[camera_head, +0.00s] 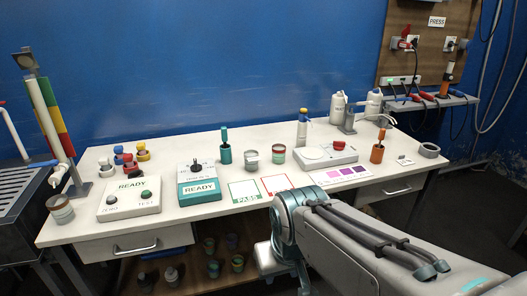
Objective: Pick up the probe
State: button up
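A teal cup (225,155) stands near the middle of the table, with a slim teal-topped rod (224,134) upright in it. An orange cup (376,154) stands at the right, with a slim rod (381,134) sticking up from it. Either rod may be the probe; I cannot tell which. A teal-and-white box (198,186) marked READY is left of the teal cup, with a small dark part on top. My arm reaches in from the lower right, bent at the table's front edge. My gripper's fingers do not show.
The white table (330,205) also holds a white READY box (129,200), two cups, a flat device (325,155), a tape roll (429,150), bottles and marked cards. A drawer handle (134,248) juts out in front. Small pots stand on the shelf below.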

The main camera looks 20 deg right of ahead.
aim_at(224, 133)
jog(key=i, duration=1.45)
